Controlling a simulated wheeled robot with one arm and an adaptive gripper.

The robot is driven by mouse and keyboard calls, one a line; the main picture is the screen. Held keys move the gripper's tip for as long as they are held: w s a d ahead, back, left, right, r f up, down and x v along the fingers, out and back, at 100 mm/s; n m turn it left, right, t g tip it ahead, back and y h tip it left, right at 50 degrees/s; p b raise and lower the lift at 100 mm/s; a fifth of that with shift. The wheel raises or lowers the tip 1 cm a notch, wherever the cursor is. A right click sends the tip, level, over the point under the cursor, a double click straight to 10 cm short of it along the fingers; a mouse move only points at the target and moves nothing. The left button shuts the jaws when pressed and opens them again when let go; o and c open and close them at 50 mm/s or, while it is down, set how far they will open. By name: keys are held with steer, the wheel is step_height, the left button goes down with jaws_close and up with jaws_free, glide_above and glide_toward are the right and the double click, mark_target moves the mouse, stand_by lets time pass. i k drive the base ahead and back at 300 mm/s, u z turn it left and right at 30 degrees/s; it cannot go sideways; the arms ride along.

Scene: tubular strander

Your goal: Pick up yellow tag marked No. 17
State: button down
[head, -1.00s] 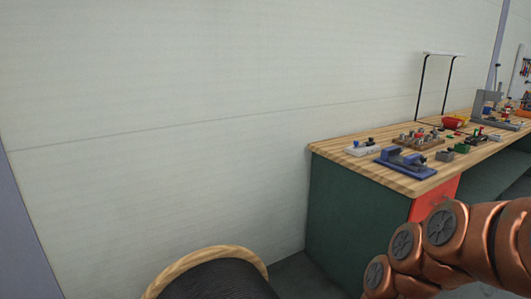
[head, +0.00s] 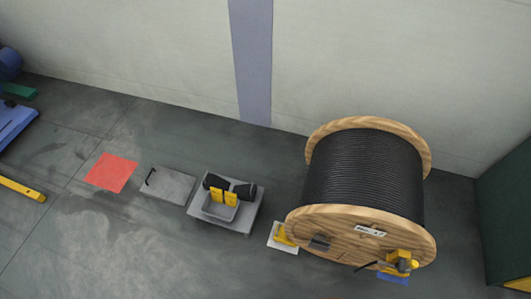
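Two small yellow pieces that look like tags (head: 195,196) stand side by side in a small grey bin (head: 217,211). Any number on them is too small to read, so I cannot tell if one is No. 17. The bin sits on a grey stand (head: 246,220), with black rolls (head: 245,190) beside and behind the yellow pieces. My gripper is not in view.
A large wooden reel (head: 424,156) of black cable stands to the right, with yellow devices (head: 400,262) at its front. A grey floor plate (head: 166,185) and a red floor square (head: 111,172) lie to the left. Floor in front of the stand is clear.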

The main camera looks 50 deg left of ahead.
mark_target(231, 198)
steer(key=u, duration=2.1)
steer(key=k, duration=0.35)
steer(key=u, duration=1.55)
steer(key=i, duration=1.85)
steer(key=z, duration=1.2)
steer(key=i, duration=0.3)
steer(key=z, duration=0.15)
